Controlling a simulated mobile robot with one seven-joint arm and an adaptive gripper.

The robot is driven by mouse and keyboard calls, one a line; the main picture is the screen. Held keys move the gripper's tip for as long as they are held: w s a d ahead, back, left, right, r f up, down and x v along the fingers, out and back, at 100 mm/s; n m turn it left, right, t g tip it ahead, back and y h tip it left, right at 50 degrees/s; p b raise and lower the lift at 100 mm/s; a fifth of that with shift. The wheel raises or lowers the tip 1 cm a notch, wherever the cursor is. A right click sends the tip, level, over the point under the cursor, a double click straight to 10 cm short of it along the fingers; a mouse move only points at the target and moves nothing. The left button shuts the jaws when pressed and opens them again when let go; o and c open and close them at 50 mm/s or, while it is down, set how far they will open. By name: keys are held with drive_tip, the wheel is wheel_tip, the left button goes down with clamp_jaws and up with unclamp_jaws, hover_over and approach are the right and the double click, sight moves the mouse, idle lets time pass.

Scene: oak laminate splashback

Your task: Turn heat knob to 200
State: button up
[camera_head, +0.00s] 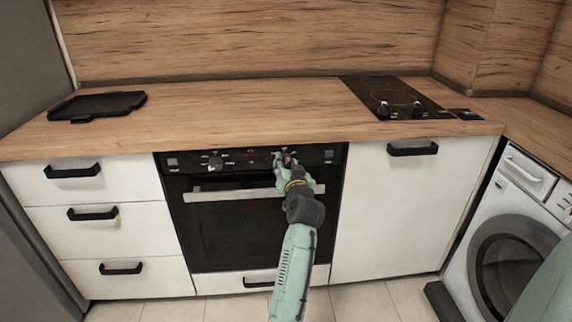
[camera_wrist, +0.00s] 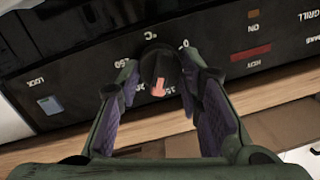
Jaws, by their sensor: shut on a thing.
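The heat knob (camera_wrist: 156,64) is a round black knob on the black oven control panel, in the middle of the wrist view. A pink pointer mark (camera_wrist: 158,90) on it faces the bottom of that view. A "°C" label and a "0" are printed close to the knob, and other numbers at its left are partly hidden by a finger. My gripper (camera_wrist: 160,76) has one finger on each side of the knob and is shut on it. In the head view my gripper (camera_head: 286,163) is at the right part of the panel and mostly hides the knob.
The oven door handle (camera_head: 235,194) runs just below the panel, close to my gripper. Another knob (camera_head: 215,162) is farther left on the panel. A wooden worktop (camera_head: 230,118) holds a black tray (camera_head: 98,104) and a hob (camera_head: 385,92). A washing machine (camera_head: 510,240) stands at the right.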

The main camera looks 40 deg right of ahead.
drive_tip(key=m, duration=0.4)
drive_tip(key=shift+m, duration=0.3)
drive_tip(key=shift+f+m, duration=0.1)
drive_tip(key=shift+m, duration=0.2)
drive_tip(key=o, duration=1.2)
drive_tip(key=shift+c, duration=0.2)
drive_tip(key=shift+s, duration=0.15)
drive_tip(key=v, duration=1.1)
drive_tip(key=shift+s+f, duration=0.15)
drive_tip(key=shift+s, duration=0.25)
